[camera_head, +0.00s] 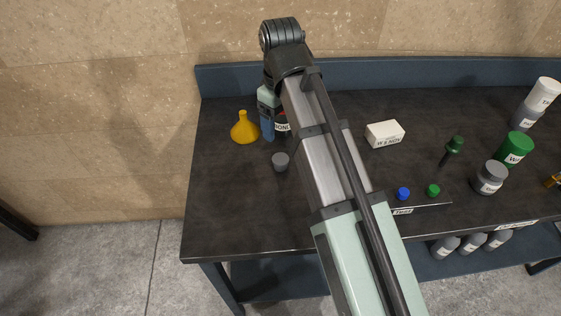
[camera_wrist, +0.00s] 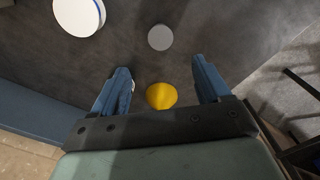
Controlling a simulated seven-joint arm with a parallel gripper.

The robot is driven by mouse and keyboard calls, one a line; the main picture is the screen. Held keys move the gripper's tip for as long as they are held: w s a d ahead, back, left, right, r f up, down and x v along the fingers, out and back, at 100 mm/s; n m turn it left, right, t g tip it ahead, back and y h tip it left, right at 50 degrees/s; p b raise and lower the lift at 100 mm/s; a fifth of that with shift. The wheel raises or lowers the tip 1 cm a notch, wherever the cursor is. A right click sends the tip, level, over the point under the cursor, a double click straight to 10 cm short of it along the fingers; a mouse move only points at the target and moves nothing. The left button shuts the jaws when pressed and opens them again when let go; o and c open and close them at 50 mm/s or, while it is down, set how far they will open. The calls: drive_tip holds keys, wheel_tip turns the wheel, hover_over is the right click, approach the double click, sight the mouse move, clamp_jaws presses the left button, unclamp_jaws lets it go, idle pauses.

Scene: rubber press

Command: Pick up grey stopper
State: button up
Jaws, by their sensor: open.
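The grey stopper (camera_head: 281,161) sits on the dark tabletop (camera_head: 235,200), left of my arm in the head view. In the wrist view the grey stopper (camera_wrist: 160,37) is a grey disc beyond the fingertips, near the top centre. My gripper (camera_wrist: 162,78) is open, its two blue fingers spread with nothing held between them. The stopper lies ahead of the gap between the fingers, not between them. In the head view my gripper is mostly hidden behind my arm.
A bottle (camera_head: 282,127) is partly hidden by my arm. A white box (camera_head: 384,134) stands to the right. The table's front left is clear.

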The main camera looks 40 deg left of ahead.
sight(280, 158)
drive_tip(key=shift+f, duration=6.7)
drive_tip(key=shift+d, duration=0.1)
drive_tip(key=shift+c, duration=0.4)
drive_tip(key=c, duration=1)
drive_tip(key=shift+r, duration=0.15)
